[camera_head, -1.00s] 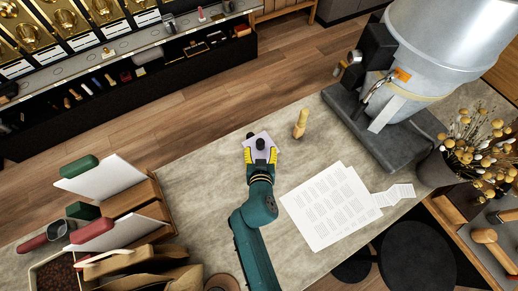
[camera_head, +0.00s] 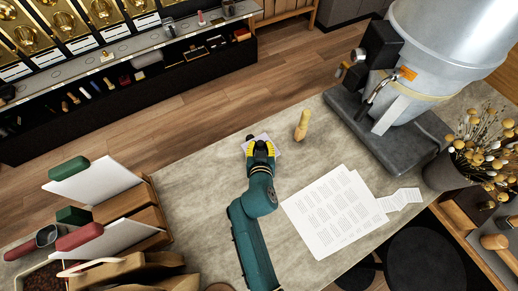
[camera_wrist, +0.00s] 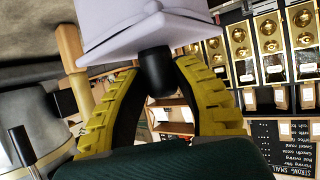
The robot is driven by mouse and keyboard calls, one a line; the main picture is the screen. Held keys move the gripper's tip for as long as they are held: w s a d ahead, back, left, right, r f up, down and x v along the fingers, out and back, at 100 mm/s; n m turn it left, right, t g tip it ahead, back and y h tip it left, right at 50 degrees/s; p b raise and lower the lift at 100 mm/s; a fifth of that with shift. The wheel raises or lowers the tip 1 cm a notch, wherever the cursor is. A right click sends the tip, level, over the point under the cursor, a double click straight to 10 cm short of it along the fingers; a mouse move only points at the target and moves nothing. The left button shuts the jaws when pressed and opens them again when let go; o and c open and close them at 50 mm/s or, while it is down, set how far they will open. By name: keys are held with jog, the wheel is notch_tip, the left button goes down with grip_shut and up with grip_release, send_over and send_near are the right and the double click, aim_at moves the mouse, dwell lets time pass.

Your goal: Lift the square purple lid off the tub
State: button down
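The square pale purple lid (camera_head: 275,145) sits on the counter's far edge area in the head view, mostly hidden by my gripper (camera_head: 261,150). The wrist view shows its pale square slab (camera_wrist: 150,35) at the top, with a black knob (camera_wrist: 156,75) sticking out towards my gripper (camera_wrist: 156,72). The two yellow fingers stand on either side of the knob, their tips closed in against it. The tub itself is hard to tell apart from the lid; I cannot tell whether there is a gap between them.
A wooden-handled tool (camera_head: 302,126) stands just right of the lid. Printed sheets (camera_head: 335,210) lie on the counter at right, before a large grey machine (camera_head: 385,130). Wooden holders with white cards (camera_head: 130,205) stand at left. Bare counter (camera_head: 200,190) lies between.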

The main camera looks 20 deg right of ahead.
aim_at(261, 145)
jog(key=shift+r+p, duration=0.85)
jog(key=shift+r, duration=0.25)
dwell(0.6)
jog(key=shift+r+p, duration=1.5)
jog(key=shift+r, duration=0.45)
